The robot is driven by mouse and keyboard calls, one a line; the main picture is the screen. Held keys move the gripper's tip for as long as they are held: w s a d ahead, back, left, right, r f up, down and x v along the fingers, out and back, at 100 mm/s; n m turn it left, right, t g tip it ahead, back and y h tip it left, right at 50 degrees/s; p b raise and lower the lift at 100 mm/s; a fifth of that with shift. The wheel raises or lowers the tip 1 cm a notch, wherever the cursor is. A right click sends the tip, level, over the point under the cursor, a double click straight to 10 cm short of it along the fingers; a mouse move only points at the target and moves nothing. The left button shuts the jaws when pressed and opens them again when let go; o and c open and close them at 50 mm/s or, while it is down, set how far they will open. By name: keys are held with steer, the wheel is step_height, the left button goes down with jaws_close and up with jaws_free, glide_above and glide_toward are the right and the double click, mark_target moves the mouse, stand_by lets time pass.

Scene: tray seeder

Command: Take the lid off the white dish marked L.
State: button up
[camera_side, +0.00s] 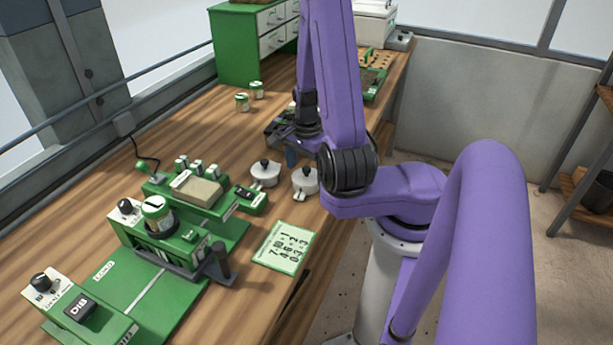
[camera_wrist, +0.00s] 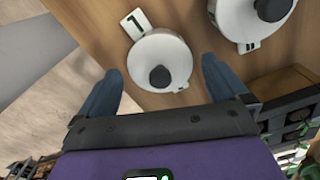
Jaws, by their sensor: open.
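The white dish marked L (camera_wrist: 150,45) is in the wrist view, with its round white lid on and a black knob (camera_wrist: 160,77) on top. Its small tag (camera_wrist: 136,24) shows the letter upside down. My gripper (camera_wrist: 162,70) is open and empty, its two blue fingers apart on either side of the knob in the picture. I cannot tell their exact height above the lid. In the side view the dish nearer the bench edge (camera_side: 304,184) appears to be this one. One blue finger shows behind it; my arm hides the rest of my gripper.
A second white lidded dish (camera_side: 264,174) stands close by; it also shows in the wrist view (camera_wrist: 236,20). A green machine (camera_side: 192,215) with knobs and a jar lies to the left. A number card (camera_side: 284,247) lies in front. The bench edge is close on the right.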

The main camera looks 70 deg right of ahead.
mark_target(307, 168)
steer(key=shift+f, duration=0.1)
steer(key=c, duration=0.9)
steer(key=shift+r, duration=0.2)
steer(key=shift+r, duration=0.5)
step_height(307, 168, up, 2)
steer(key=shift+r, duration=0.1)
steer(key=s+a+r, duration=0.6)
steer(key=s+r, duration=0.3)
steer(key=s, duration=0.3)
steer(key=shift+s+r, duration=0.25)
steer(key=shift+s, duration=0.05)
